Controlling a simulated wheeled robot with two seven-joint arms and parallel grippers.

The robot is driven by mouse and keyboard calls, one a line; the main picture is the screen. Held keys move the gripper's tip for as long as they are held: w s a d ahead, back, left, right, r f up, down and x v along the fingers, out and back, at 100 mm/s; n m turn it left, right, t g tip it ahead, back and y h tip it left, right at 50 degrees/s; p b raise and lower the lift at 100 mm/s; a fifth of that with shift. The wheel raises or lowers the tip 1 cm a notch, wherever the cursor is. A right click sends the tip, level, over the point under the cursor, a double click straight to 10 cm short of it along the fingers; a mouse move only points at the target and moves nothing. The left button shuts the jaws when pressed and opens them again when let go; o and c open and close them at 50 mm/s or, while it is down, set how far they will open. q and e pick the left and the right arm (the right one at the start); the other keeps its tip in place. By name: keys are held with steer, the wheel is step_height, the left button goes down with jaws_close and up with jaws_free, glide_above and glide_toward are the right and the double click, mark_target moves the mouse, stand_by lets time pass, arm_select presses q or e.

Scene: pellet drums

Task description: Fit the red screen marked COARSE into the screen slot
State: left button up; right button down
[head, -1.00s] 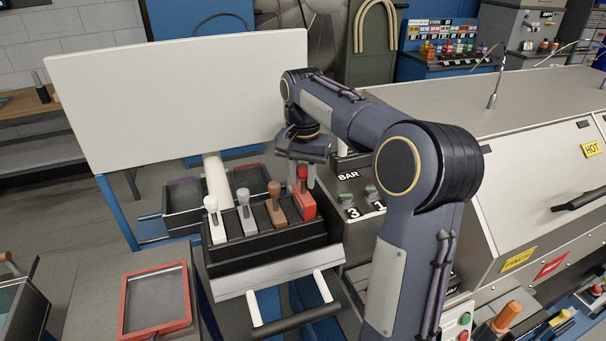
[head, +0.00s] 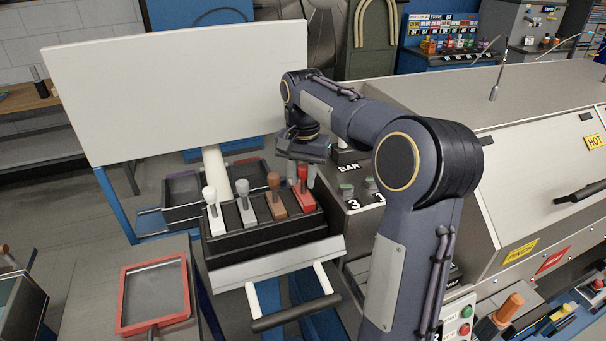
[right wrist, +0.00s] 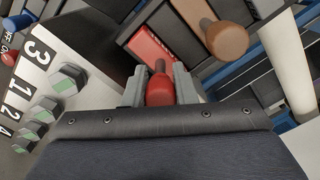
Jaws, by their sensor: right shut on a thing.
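The red-framed screen (head: 122,300) lies flat on a grey top at the lower left, mesh up, with a handle toward the front. No COARSE mark can be read on it. My right gripper (head: 303,174) is at the rack, shut on the red handle (head: 303,172) of a red block (head: 306,202). In the right wrist view the fingers close on both sides of the red handle (right wrist: 160,88), and the red block (right wrist: 150,48) shows beyond. I cannot make out the screen slot. My left gripper is out of view.
The black rack (head: 265,241) also holds white, grey and brown handled blocks. A white panel (head: 175,90) stands behind it. A machine with numbered knobs (head: 346,190) and a HOT label (head: 594,142) fills the right. A bin (head: 18,300) stands at the lower left.

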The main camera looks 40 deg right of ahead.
steer(key=shift+f, duration=0.25)
steer(key=c, duration=1.1)
jaws_free()
step_height(320, 180, up, 8)
steer(key=shift+f, duration=0.1)
steer(key=shift+s, duration=0.1)
